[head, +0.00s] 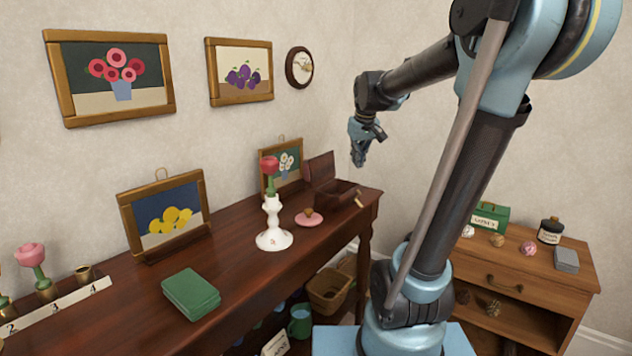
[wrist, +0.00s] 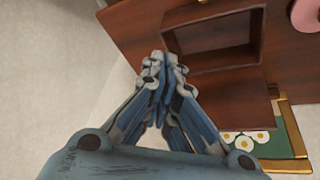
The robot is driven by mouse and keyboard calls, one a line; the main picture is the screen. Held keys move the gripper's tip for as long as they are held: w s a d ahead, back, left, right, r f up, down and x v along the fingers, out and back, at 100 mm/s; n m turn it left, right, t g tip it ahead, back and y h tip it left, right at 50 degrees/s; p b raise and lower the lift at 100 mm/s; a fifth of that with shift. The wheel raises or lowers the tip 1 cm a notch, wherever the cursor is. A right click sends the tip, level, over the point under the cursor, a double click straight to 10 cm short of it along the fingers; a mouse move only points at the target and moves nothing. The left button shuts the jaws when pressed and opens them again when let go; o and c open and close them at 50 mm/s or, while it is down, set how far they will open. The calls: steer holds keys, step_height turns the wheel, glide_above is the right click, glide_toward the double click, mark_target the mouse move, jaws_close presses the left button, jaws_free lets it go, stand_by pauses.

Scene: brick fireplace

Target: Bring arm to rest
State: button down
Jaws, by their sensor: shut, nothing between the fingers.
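My arm rises on the right of the head view and bends over toward the middle. My gripper (head: 358,159) hangs pointing down, in front of the wall and above the far right end of the dark wooden table (head: 245,233). In the wrist view, the fingers of my gripper (wrist: 166,88) are shut with nothing between them. An open wooden box (wrist: 213,45) lies beyond the fingertips in that view. In the head view the box (head: 335,193) stands at the table's right end, below and left of my gripper, apart from it.
A low wooden cabinet (head: 535,265) with small items is at right. A basket (head: 328,290) is below. Air around my gripper looks clear.

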steer(key=s+d+f+m, duration=0.1)
steer(key=s+f, duration=0.5)
steer(key=s, duration=0.3)
steer(key=s+d+f+m+g, duration=0.1)
steer(key=s+d+f, duration=0.1)
steer(key=s+f, duration=0.5)
steer(key=s+d+f+m+g, duration=0.1)
steer(key=s+f, duration=0.5)
steer(key=s, duration=0.6)
steer(key=shift+s+d+f+m, duration=0.3)
steer(key=shift+d+m, duration=0.1)
steer(key=shift+d, duration=0.2)
steer(key=shift+w, duration=0.1)
